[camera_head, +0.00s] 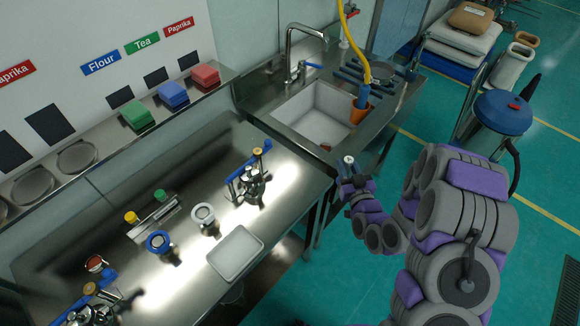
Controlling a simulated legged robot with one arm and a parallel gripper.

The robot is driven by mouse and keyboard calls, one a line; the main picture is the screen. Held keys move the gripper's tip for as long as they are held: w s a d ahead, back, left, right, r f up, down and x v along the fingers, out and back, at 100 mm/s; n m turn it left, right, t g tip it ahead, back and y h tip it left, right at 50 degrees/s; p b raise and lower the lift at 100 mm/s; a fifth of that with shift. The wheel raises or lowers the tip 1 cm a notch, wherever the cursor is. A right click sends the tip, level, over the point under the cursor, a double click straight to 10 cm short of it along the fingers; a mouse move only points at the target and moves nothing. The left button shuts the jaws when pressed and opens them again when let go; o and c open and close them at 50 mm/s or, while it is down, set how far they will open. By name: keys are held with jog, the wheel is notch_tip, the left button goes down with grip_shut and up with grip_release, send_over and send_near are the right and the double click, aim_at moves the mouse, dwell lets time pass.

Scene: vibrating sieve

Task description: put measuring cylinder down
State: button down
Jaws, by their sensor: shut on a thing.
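My gripper (352,177) is near the centre of the view, just off the right front corner of the steel table. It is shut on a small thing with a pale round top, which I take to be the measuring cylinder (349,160). It looks roughly upright. Most of its body is hidden by the fingers or too small to make out. The gripper is in front of the sink counter, and I cannot tell its exact height relative to the tabletop.
The steel table (305,181) holds a white tray (235,254), two round-topped items, and blue-handled devices (252,182). A blue-lidded drum (502,113) stands right. Green floor (440,110) is open.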

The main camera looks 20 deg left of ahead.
jog(key=s+a+n+g+y+p, duration=0.3)
jog(key=s+a+n+g+y, duration=0.15)
jog(key=s+a, duration=0.5)
jog(key=w+a+f+b, duration=0.5)
jog(key=w+a+b, duration=0.4)
jog(key=b, duration=0.5)
jog(key=shift+w+y+b, duration=0.35)
jog(key=shift+w+b, duration=0.05)
jog(key=shift+w, duration=0.65)
